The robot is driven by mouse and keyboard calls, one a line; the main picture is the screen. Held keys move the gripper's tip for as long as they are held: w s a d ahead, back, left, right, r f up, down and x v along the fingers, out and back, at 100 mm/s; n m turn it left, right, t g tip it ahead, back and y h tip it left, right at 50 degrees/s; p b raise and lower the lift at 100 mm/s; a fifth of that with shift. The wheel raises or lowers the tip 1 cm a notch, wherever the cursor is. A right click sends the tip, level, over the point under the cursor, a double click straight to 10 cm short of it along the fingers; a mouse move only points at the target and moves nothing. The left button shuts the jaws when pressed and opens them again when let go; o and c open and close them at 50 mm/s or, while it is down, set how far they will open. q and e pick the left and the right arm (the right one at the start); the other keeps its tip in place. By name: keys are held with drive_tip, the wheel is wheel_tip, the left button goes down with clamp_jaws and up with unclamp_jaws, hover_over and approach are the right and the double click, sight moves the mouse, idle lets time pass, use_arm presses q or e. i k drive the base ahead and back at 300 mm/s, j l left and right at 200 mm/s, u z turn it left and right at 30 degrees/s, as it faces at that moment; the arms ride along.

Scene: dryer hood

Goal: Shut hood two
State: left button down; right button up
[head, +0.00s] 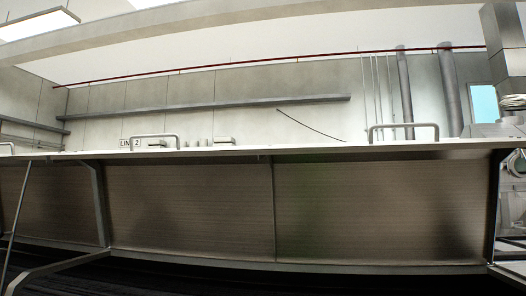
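A long metal hood spans the whole view, with wide brown-grey panels (190,208) under a pale top edge (230,153). A second panel (370,208) sits right of a vertical seam. Bar handles stand up at the top edge, one left of centre (155,136) and one at the right (403,126). A partly covered label reading "LIN" and "2" (130,143) shows behind the edge at the left handle. I cannot tell which section is hood two or how far it is open. Neither of my grippers is in view.
A slanted metal strut (98,203) and a lower bar (60,267) frame the left panels. A dark area (250,284) lies below the hood. Grey vertical ducts (404,90) and machinery (500,130) stand at the right. A long rail (210,106) crosses the back wall.

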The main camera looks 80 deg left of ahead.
sight(429, 203)
drive_tip(key=u, duration=0.45)
drive_tip(key=i+u, duration=0.1)
drive_tip(key=u, duration=0.8)
drive_tip(key=i+u, duration=0.1)
drive_tip(key=u, duration=0.35)
